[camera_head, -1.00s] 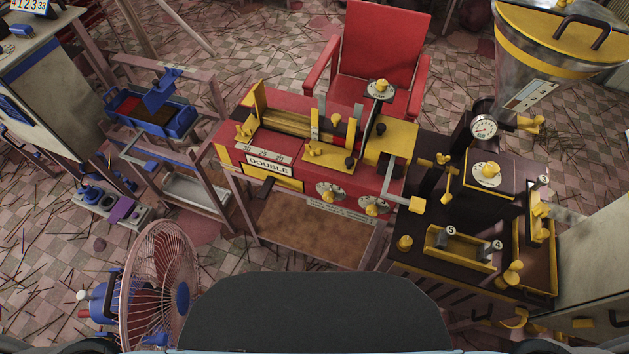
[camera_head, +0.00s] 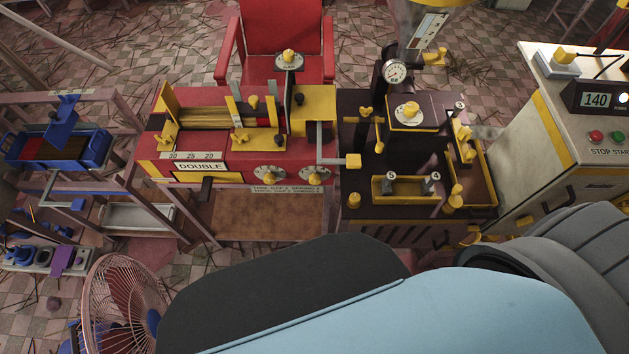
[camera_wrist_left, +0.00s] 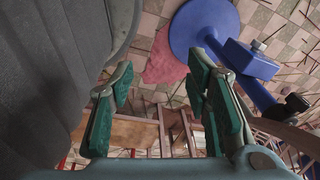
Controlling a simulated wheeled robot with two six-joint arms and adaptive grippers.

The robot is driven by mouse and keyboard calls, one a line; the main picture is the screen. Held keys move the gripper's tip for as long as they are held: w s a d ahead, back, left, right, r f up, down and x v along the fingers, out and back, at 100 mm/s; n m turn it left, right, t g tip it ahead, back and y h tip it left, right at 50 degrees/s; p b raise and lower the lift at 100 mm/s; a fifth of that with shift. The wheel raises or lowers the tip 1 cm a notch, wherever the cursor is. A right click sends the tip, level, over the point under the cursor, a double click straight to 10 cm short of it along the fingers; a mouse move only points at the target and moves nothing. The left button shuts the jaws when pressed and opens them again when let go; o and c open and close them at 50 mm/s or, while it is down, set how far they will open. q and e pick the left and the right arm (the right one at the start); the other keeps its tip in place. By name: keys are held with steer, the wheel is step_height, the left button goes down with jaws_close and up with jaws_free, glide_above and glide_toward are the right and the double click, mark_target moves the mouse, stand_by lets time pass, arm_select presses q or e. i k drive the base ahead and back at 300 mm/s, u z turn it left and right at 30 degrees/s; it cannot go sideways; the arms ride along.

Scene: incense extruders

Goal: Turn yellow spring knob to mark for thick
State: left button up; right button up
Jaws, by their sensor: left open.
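The red machine (camera_head: 240,130) stands left of centre in the head view. Two round dials with yellow knobs sit on its front, a left dial knob (camera_head: 269,178) and a right dial knob (camera_head: 314,178). I cannot tell which is the spring knob, and the dial marks are too small to read. A label plate (camera_head: 286,190) under the dials mentions gap and spring; its text is blurred. My left gripper (camera_wrist_left: 160,95) shows only in the left wrist view, open and empty, with green pads, apart from the machine. My right gripper is in neither view.
A dark machine (camera_head: 415,145) with yellow parts stands to the right, then a white control cabinet (camera_head: 530,140) reading 140. A pink fan (camera_head: 120,300) stands at lower left. A red chair (camera_head: 285,40) is behind. A blue disc-shaped base (camera_wrist_left: 205,25) lies beyond the left gripper.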

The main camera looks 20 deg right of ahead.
mark_target(314, 178)
steer(key=z, duration=0.55)
steer(key=k, duration=1.25)
steer(key=z, duration=1.15)
steer(key=i, duration=1)
steer(key=u, duration=0.35)
